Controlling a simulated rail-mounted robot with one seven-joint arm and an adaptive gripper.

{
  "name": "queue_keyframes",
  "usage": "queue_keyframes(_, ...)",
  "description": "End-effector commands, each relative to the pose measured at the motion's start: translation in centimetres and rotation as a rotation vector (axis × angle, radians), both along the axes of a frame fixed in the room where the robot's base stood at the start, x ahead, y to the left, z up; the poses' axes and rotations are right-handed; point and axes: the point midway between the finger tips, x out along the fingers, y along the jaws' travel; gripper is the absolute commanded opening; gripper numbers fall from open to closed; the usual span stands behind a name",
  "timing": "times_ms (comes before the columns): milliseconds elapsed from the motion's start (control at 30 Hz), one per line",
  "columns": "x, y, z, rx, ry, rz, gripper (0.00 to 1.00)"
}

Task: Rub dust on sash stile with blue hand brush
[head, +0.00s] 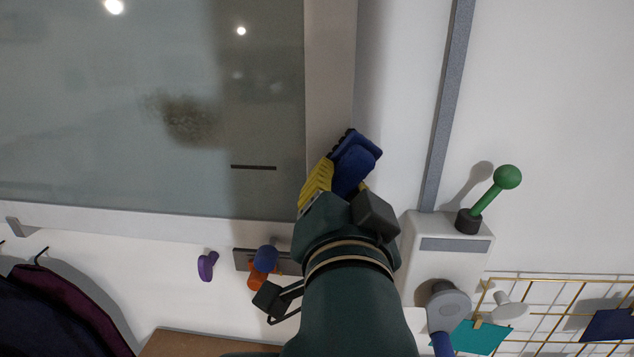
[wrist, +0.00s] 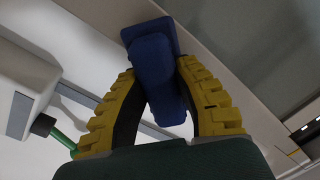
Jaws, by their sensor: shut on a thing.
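My gripper (head: 340,178) has yellow ridged fingers shut on the blue hand brush (head: 356,164). In the wrist view the brush (wrist: 158,80) sits between the two fingers (wrist: 157,68), its wide head beyond the fingertips. In the head view the dark bristle edge faces up and left. The brush is at the lower part of the pale sash stile (head: 330,75), along the right edge of the window glass. I cannot tell whether the bristles touch it. No dust shows on the visible stile; the part behind the brush and gripper is hidden.
A brown smudge (head: 190,120) shows on the window glass. A white box (head: 450,250) with a green ball-ended lever (head: 490,197) stands right of my arm. A wire grid (head: 560,315) is at lower right, a purple hook (head: 207,266) at lower left. Dark garments (head: 60,315) hang further left.

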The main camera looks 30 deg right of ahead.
Motion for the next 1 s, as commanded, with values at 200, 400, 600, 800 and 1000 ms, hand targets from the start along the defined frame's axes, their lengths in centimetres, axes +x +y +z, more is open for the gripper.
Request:
queue_keyframes(200, 0.8, 1.4, -0.2, 0.002, 0.005, 0.005, 0.00)
queue_keyframes(400, 1.1, 2.1, -0.1, 0.001, 0.003, 0.005, 0.00)
queue_keyframes(600, 1.5, 2.9, -0.1, 0.000, 0.001, 0.003, 0.00)
queue_keyframes(800, 1.5, 2.9, 0.0, 0.001, 0.000, 0.003, 0.00)
queue_keyframes(1000, 1.6, 2.8, 0.0, 0.001, -0.001, 0.002, 0.00)
